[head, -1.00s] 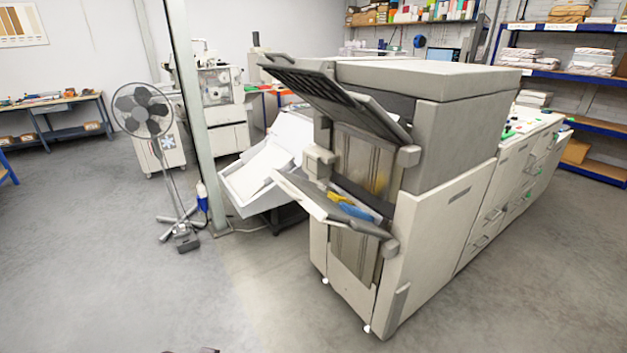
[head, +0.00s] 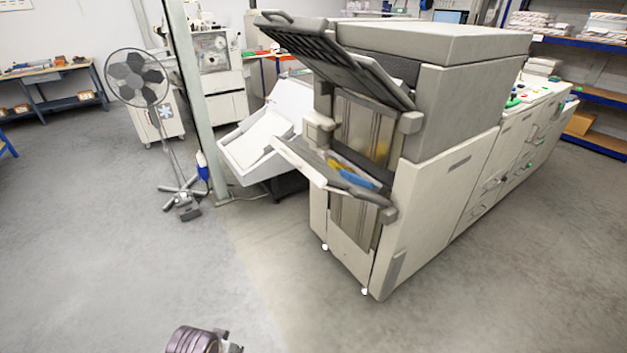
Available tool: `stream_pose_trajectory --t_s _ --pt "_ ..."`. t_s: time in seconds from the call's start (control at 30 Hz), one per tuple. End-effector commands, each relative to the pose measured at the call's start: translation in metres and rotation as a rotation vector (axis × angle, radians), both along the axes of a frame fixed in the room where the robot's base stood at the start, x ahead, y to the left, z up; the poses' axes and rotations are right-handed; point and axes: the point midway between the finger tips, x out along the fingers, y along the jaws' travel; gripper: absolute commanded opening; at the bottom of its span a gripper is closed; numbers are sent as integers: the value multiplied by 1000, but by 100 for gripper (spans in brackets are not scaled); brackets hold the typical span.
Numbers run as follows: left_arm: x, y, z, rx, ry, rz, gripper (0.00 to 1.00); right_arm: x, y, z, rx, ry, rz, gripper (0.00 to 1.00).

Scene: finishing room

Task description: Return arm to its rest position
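A part of one of my arms, rounded and purple-grey with a dark fitting beside it, shows at the bottom edge of the head view, left of centre. It is in front of bare floor and touches nothing that I can see. Most of the arm is cut off by the picture's edge, and I cannot tell for sure which arm it is. No gripper fingers show in the view.
A large beige and grey printing machine (head: 440,195) with open flaps stands right of centre. A standing fan (head: 138,78) and a post (head: 187,100) are to the left. Blue shelving (head: 590,95) is at the right. The grey floor (head: 110,260) in front is clear.

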Motion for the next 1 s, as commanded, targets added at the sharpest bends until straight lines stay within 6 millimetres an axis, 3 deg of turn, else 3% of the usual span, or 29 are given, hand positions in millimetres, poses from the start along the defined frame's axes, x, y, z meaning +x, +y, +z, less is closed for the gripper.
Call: stream_pose_trajectory --t_s 0.2,0.47,0.8,1.0 --pt "4 1 -57 5 20 -3 34 -11 0 -1 -1 12 0 40" --pt "0 3 -125 10 40 -8 34 -6 0 -1 -1 7 0 40" --pt "-19 10 -209 17 67 -14 34 11 0 1 -1 -11 0 40" --pt "-36 15 -255 22 82 -17 34 10 0 1 0 -10 0 40"
